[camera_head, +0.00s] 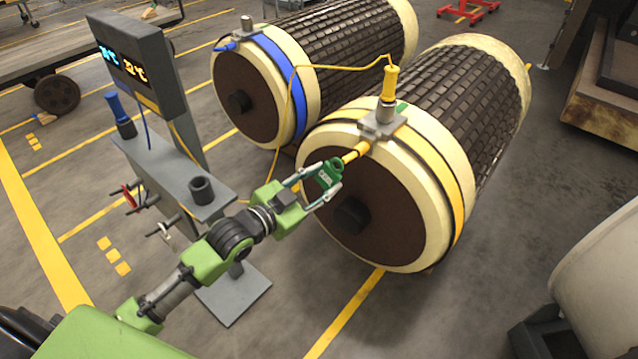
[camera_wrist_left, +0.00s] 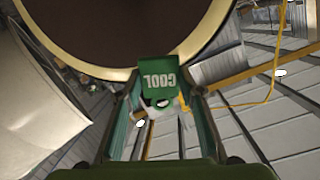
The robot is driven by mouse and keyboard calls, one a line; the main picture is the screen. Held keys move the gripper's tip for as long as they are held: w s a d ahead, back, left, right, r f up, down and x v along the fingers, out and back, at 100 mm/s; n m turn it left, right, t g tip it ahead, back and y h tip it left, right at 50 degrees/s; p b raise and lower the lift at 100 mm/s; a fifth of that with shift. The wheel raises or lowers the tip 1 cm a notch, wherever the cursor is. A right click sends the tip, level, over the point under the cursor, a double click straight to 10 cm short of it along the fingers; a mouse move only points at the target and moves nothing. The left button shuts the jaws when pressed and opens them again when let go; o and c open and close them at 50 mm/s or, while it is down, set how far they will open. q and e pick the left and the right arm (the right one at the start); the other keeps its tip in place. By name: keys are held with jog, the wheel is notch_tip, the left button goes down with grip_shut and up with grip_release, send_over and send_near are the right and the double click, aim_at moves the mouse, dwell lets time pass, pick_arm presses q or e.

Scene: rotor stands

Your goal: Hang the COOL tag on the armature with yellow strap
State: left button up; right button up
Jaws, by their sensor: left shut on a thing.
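The green COOL tag (camera_head: 326,177) is between the fingers of my left gripper (camera_head: 321,186), in front of the near armature's end face. In the left wrist view, the COOL tag (camera_wrist_left: 160,72) shows its white lettering upside down, between both fingers of the left gripper (camera_wrist_left: 162,100). The armature with yellow strap (camera_head: 480,110) lies on the right, its yellow strap (camera_head: 459,205) around the cream end band. A yellow-orange peg (camera_head: 356,152) sticks out from a grey block (camera_head: 382,122) on this strap. The tag is close to the peg's tip; I cannot tell whether they touch. My right gripper is not in view.
A yellow-handled probe (camera_head: 390,84) stands on the block, its yellow cable (camera_head: 340,68) running left. The armature with blue strap (camera_head: 270,85) lies behind. A grey stand (camera_head: 175,172) with a temperature display (camera_head: 128,66) and several side pegs is left of my arm.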

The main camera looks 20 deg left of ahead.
pick_arm(q)
jog(key=shift+w+d, duration=0.1)
jog(key=shift+w, duration=0.2)
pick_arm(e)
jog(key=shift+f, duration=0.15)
pick_arm(q)
jog(key=shift+w+d+f, duration=0.1)
jog(key=shift+w, duration=0.1)
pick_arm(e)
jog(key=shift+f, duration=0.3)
pick_arm(q)
jog(key=shift+w, duration=0.1)
jog(key=shift+w, duration=0.1)
jog(key=shift+w+d+f+p, duration=0.1)
jog(key=shift+w+d+p, duration=0.05)
jog(key=shift+w+p, duration=0.15)
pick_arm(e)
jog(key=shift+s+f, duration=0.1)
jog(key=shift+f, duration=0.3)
pick_arm(q)
jog(key=shift+w+d, duration=0.1)
jog(key=shift+w, duration=0.1)
